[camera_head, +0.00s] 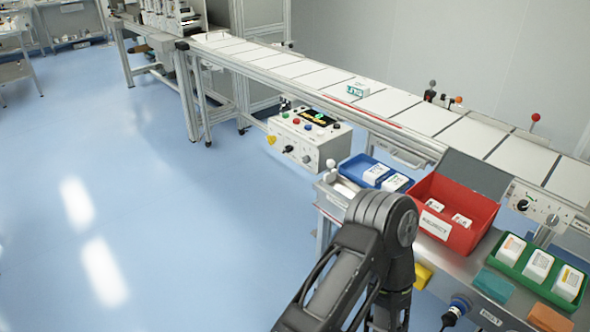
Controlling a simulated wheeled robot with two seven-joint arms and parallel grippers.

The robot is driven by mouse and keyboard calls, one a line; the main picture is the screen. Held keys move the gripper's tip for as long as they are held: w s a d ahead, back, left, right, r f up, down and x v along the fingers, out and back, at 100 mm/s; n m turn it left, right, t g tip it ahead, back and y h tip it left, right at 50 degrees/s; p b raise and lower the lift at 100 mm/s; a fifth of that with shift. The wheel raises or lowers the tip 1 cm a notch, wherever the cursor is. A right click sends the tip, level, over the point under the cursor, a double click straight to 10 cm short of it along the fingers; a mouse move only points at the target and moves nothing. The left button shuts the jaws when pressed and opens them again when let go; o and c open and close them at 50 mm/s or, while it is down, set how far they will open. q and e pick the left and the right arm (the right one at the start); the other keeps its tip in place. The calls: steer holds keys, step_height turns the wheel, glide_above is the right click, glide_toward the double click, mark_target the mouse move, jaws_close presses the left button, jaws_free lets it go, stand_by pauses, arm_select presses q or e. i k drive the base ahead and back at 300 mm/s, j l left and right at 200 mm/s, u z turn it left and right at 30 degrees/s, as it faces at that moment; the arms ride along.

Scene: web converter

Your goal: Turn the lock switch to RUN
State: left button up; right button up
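A light grey control box (309,137) with coloured buttons, a small display and black knobs on its front stands beside the conveyor. A white panel (540,208) with a black rotary knob (523,205) is at the right edge. A dark round fitting with a blue ring (457,307) sticks out of the bench front at the bottom. The labels are too small to read, so I cannot tell which of these is the lock switch or where it points. One of my dark arms rises from the bottom centre in front of the bench. Neither of my grippers shows.
The conveyor (430,118) runs from top left to right and carries a small white and green box (358,88). The bench holds a blue tray (352,167), a red bin (471,238) and a green tray (507,267) with white cartons. The blue floor (150,200) at left is clear.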

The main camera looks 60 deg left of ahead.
mark_target(271, 139)
steer(key=u, duration=1.7)
